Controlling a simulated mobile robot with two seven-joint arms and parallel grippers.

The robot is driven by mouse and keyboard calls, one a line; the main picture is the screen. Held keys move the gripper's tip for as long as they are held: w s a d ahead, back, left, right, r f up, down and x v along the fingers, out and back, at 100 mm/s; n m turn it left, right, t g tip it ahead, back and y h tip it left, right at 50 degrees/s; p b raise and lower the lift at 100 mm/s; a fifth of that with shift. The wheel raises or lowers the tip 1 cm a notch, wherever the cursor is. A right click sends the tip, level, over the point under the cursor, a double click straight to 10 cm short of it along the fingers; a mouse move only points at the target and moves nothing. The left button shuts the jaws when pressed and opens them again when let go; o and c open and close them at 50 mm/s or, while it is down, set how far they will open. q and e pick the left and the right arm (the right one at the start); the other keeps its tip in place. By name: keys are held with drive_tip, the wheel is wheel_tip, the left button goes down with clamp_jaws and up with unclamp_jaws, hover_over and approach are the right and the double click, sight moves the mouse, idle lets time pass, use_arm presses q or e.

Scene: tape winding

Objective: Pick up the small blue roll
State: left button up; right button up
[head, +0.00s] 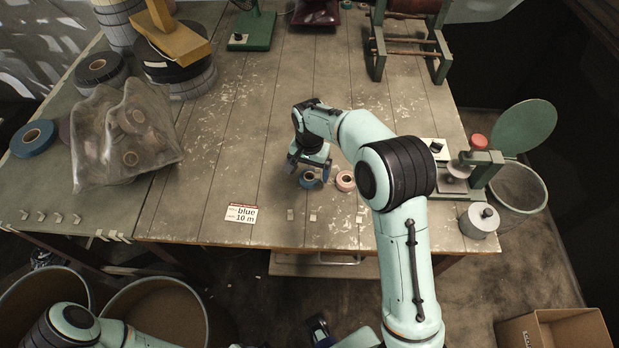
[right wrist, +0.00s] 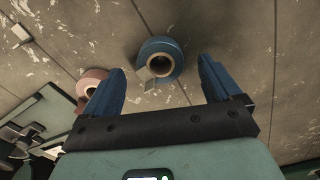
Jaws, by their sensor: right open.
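The small blue roll (head: 309,181) lies flat on the wooden table, with a tan core and a pale loose tab at its edge. In the right wrist view the blue roll (right wrist: 172,48) appears just beyond and between my fingertips, apart from them. My right gripper (head: 308,166) is open and empty above the roll, pointing down; its two blue fingers (right wrist: 160,76) are spread wide. A dark part at the bottom edge of the head view may be my left gripper (head: 320,329); its jaws cannot be made out.
A small pink roll (head: 345,181) lies close to the right of the blue one. A card (head: 241,213) reading "blue 10 m" lies at the front left. A larger blue roll (head: 33,138) and a clear bag (head: 125,140) are at far left. The table's middle is clear.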

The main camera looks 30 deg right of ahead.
wheel_tip(320, 180, down, 2)
drive_tip(key=shift+f, duration=0.1)
drive_tip(key=c, duration=1.2)
drive_tip(key=shift+o, duration=0.2)
